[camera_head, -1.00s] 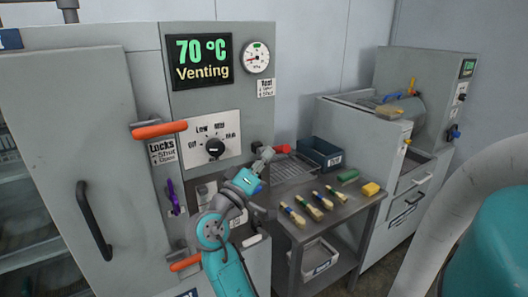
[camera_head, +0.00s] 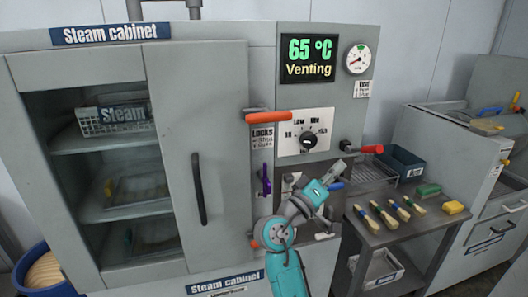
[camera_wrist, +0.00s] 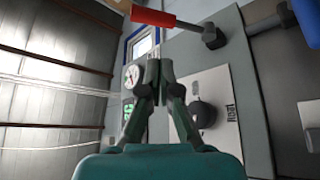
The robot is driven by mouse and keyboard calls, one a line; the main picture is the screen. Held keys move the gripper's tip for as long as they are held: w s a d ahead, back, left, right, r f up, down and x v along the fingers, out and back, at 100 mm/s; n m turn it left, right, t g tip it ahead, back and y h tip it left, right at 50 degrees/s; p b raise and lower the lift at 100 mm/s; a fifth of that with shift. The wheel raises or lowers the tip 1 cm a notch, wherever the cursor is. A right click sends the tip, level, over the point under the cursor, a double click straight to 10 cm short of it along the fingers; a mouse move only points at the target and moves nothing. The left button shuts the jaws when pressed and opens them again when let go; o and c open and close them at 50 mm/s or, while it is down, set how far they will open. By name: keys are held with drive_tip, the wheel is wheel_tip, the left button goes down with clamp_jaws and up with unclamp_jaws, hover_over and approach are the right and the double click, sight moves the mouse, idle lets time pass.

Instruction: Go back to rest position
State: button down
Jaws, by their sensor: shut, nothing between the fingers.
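My gripper (camera_head: 339,169) is at the end of my raised, bent arm in front of the steam cabinet's control side. Its fingers are together and empty in the wrist view (camera_wrist: 157,72). The red-handled lever (camera_head: 366,150) is near my gripper, and shows above the fingers in the wrist view (camera_wrist: 152,17). The knob (camera_head: 309,140) and an orange handle (camera_head: 268,117) are on the front. My arm hides part of the lower panel.
A side table (camera_head: 375,240) at the right holds several brushes, a green block (camera_head: 428,190) and a yellow sponge (camera_head: 453,207). A blue bin (camera_head: 402,165) stands behind them. A grey machine (camera_head: 430,135) is at the far right. A blue tub (camera_head: 42,272) stands at lower left.

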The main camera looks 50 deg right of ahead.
drive_tip(key=w+a+f+n+t+y, duration=0.2)
drive_tip(key=a+f+n+t, duration=0.3)
drive_tip(key=f, duration=0.4)
drive_tip(key=w+a+f+n+t+y, duration=0.2)
drive_tip(key=a+f+n+t, duration=0.2)
drive_tip(key=f+t, duration=0.35)
drive_tip(key=s+a+f+n+t+y, duration=0.35)
drive_tip(key=a+f+y, duration=0.45)
drive_tip(key=a+f, duration=0.45)
drive_tip(key=s+a+f+t+y, duration=0.1)
drive_tip(key=s+a+f+y, duration=0.1)
drive_tip(key=s+a+y, duration=0.3)
drive_tip(key=s+a+f+t+y, duration=0.1)
drive_tip(key=s+a+f+y, duration=0.15)
drive_tip(key=s+a, duration=0.55)
drive_tip(key=s+a+r+m+y, duration=0.1)
drive_tip(key=s+r, duration=0.1)
drive_tip(key=s, duration=0.4)
drive_tip(key=s+a+r+m+y, duration=0.1)
drive_tip(key=s+a+r+m, duration=0.1)
drive_tip(key=s, duration=0.3)
drive_tip(key=shift+s+a, duration=0.25)
drive_tip(key=shift+s, duration=0.15)
